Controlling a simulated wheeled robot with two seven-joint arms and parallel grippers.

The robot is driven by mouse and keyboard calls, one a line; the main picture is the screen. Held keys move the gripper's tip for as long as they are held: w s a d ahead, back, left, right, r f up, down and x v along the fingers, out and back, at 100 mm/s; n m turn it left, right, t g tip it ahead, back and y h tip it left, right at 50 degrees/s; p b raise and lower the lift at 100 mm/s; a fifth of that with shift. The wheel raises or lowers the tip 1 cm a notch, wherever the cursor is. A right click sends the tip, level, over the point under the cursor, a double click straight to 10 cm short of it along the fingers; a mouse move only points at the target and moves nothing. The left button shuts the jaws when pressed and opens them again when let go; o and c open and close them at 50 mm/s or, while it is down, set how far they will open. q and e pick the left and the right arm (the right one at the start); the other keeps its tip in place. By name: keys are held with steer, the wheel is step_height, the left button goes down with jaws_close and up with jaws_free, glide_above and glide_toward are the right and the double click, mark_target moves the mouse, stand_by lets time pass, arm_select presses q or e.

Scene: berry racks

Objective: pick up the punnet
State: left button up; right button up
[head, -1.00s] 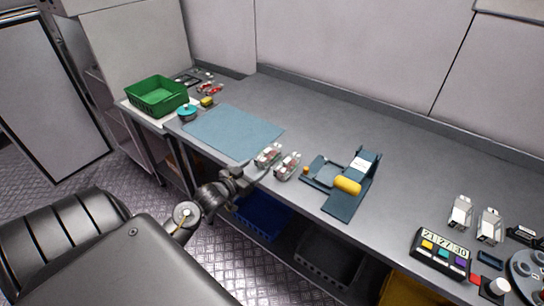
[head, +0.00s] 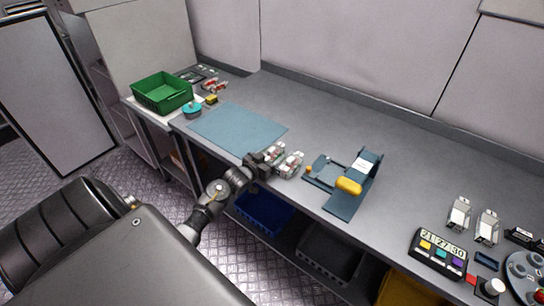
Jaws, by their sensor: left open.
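My right gripper is not in view.
A blue mat (head: 237,131) lies left of the punnets. A dark blue fixture with a yellow roller (head: 348,187) stands to the right. A green crate (head: 162,93) is at the far left. Crates sit below.

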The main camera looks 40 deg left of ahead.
arm_select(q)
steer(key=shift+c, duration=0.3)
steer(key=c, duration=0.7)
steer(key=shift+r, duration=0.1)
